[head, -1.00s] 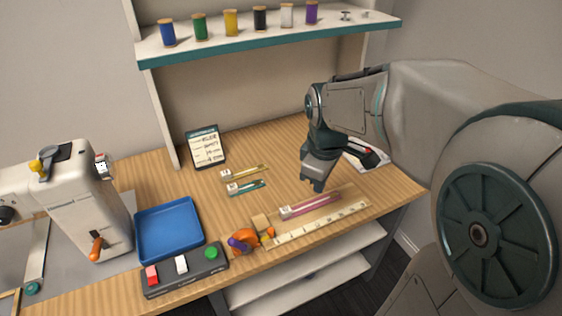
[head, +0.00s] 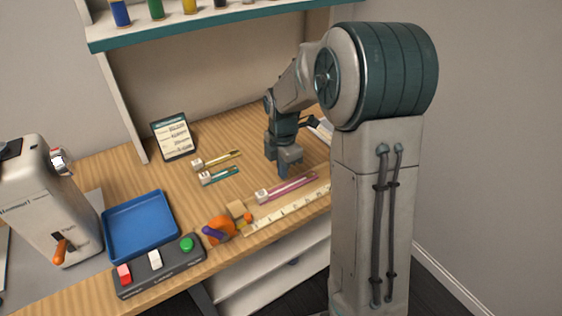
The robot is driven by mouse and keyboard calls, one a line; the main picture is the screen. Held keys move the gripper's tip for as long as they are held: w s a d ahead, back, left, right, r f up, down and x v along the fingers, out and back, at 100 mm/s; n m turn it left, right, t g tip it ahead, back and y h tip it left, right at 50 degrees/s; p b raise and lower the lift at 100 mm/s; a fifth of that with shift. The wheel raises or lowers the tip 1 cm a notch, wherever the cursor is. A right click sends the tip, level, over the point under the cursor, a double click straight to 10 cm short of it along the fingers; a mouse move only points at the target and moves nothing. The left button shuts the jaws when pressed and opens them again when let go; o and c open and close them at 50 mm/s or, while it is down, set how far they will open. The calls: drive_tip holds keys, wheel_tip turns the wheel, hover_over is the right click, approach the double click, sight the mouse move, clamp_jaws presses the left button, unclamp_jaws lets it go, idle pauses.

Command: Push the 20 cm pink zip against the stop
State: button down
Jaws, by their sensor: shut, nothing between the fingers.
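The pink zip (head: 292,187) lies on the table along the back of a pale ruler (head: 290,211), with a white tag (head: 263,195) at its left end. A small wooden block (head: 237,210), which looks like the stop, sits at the ruler's left end. A narrow gap shows between the tag and the block. My gripper (head: 285,175) points down, shut and empty, just behind the middle of the pink zip. I cannot tell whether its tips touch the zip or the table.
A teal zip (head: 220,177) and a yellow zip (head: 221,159) lie further back left. An orange pincushion-like object (head: 220,231) is beside the block. A blue tray (head: 140,226), a button box (head: 160,265) and a sewing machine (head: 40,200) stand left. A card (head: 174,137) stands behind.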

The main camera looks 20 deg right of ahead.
sight(270, 194)
wheel_tip(270, 194, down, 4)
drive_tip(key=shift+f, duration=0.1)
drive_tip(key=shift+s+a, duration=0.2)
drive_tip(key=shift+a, duration=0.45)
drive_tip(key=shift+s+a, duration=0.25)
drive_tip(key=shift+a, duration=0.35)
drive_tip(key=shift+s+a, duration=0.2)
drive_tip(key=shift+a, duration=0.45)
